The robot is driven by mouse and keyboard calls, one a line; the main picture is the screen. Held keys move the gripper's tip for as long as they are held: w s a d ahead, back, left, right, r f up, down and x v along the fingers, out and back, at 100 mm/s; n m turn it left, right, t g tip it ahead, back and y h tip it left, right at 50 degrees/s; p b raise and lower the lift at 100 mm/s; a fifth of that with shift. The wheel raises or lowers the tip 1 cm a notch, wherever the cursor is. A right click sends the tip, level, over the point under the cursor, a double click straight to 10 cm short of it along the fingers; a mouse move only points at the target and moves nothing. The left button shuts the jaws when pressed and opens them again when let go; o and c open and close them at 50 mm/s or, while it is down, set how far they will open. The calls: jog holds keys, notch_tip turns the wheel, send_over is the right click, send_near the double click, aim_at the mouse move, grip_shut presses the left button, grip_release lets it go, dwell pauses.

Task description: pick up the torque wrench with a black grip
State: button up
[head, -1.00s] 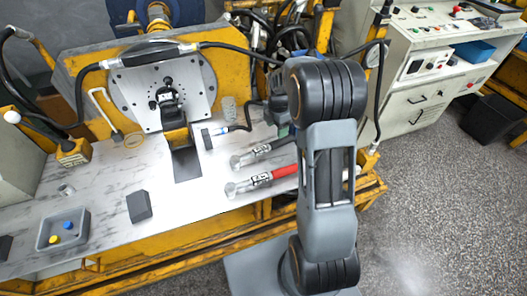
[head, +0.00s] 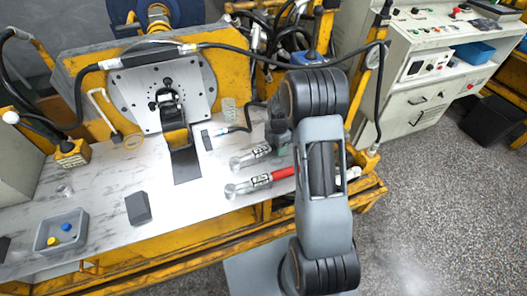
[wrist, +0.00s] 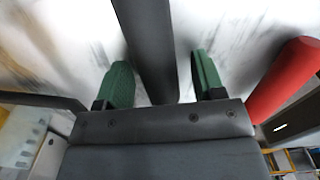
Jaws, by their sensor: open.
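The torque wrench with a black grip lies on the bench, its metal head (head: 240,162) showing in the head view. The rest of it runs right, behind my arm. In the wrist view its black grip (wrist: 150,45) runs between the two green fingertips of my gripper (wrist: 162,82). The gripper is open, with a gap on both sides of the grip. I cannot tell how far down around the grip the fingers reach. In the head view my arm mostly hides the gripper.
A second wrench with a red grip (head: 283,173) lies close beside, nearer the bench front; its red grip (wrist: 288,78) is right of the fingers in the wrist view. A black block (head: 138,208) and a grey tray (head: 42,238) stand left on the bench.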

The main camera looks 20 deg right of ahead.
grip_shut()
dwell(0.6)
jog(key=shift+r, duration=0.15)
jog(key=shift+r, duration=0.6)
jog(key=s+a+r, duration=0.3)
jog(key=s+r, duration=0.8)
jog(key=s, duration=0.2)
jog(key=shift+s+a+r+p, duration=0.3)
jog(key=shift+p, duration=0.05)
